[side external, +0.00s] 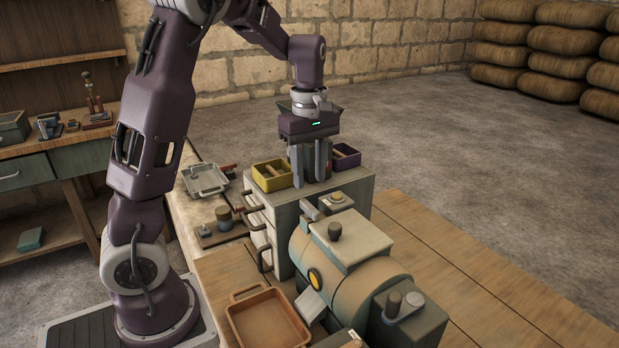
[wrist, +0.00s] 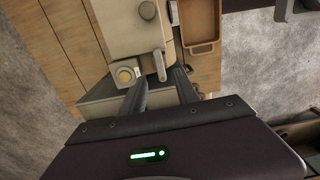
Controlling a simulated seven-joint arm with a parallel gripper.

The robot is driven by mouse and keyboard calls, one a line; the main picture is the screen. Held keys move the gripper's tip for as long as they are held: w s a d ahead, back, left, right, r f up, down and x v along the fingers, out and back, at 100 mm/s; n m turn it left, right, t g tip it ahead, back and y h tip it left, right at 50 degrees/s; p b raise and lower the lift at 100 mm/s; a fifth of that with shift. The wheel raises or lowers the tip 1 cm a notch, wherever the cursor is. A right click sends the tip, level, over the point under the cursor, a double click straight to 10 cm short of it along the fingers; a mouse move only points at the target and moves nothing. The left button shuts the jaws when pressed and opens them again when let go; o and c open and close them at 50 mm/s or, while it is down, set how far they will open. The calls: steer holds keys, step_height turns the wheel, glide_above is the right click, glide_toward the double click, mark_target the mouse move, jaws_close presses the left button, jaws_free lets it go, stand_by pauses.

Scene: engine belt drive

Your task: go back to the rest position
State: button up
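My gripper (side external: 310,172) points down above the back of the grey drawer cabinet (side external: 278,222), between the yellow bin and the purple bin. In the wrist view its two fingers (wrist: 160,80) stand apart with nothing seen between them, so it is open and empty. The engine unit (side external: 345,262), a grey-tan cylinder with a block and knobs on top, stands in front of the cabinet. It also shows in the wrist view (wrist: 130,35), beyond the fingertips. The exact gap between the fingertips and the cabinet top is hard to tell.
The yellow bin (side external: 268,186) and purple bin (side external: 346,158) flank my fingers closely. The table's right side is clear.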

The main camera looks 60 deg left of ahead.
steer(key=s+d+r+m+t+h, duration=0.1)
steer(key=s+d+r+m+t, duration=0.2)
steer(key=s+d+r+m, duration=0.6)
steer(key=s+d+f+m+t+y, duration=0.1)
steer(key=s+d+f+m+t, duration=0.1)
steer(key=s+d+m, duration=0.4)
steer(key=s+f+m, duration=0.1)
steer(key=s+m, duration=0.2)
steer(key=s, duration=0.1)
steer(key=shift+s+d+t, duration=0.15)
steer(key=shift+s+t, duration=0.05)
steer(key=shift+t, duration=0.1)
